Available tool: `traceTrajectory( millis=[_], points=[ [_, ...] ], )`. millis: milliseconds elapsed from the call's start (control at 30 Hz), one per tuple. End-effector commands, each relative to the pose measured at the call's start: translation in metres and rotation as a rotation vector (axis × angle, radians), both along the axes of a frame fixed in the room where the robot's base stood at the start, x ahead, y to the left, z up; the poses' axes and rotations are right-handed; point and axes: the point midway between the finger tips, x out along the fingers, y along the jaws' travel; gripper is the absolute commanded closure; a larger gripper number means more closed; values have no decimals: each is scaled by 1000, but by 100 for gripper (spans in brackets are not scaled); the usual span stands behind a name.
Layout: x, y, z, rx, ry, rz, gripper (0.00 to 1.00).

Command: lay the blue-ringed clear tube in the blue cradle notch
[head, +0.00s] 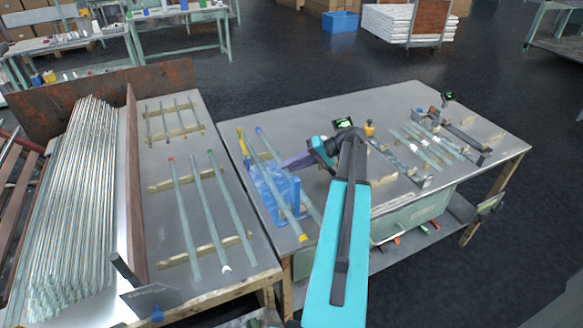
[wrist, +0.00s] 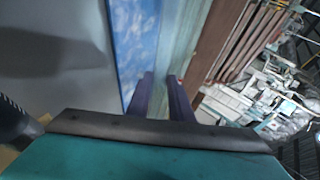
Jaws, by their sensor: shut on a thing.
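The blue-ringed clear tube (head: 267,144) slants across the left end of the right-hand table in the head view, its blue end at the back. My gripper (head: 284,166) is shut on it, coming from the right with purple fingers. In the wrist view my gripper (wrist: 161,80) has a pale green glass tube (wrist: 180,42) between its fingers. The blue cradle (head: 268,194) stands left of and below the grip; its blue side (wrist: 137,40) runs beside the tube in the wrist view. Whether the tube touches the notch is unclear.
A yellow-ended tube (head: 289,214) slants across the blue cradle, close to the held tube. Several tubes (head: 208,207) lie on wooden rests on the left table. More tubes (head: 425,148) and fittings lie on the right side of my table. A gap separates the tables.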

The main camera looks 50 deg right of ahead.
Motion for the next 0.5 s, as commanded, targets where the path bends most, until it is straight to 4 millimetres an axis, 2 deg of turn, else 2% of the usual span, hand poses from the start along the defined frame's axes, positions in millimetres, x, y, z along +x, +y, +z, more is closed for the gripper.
traceTrajectory(
  millis=[500],
  points=[
    [0,0,-8,1,-1,0,100]
  ],
)
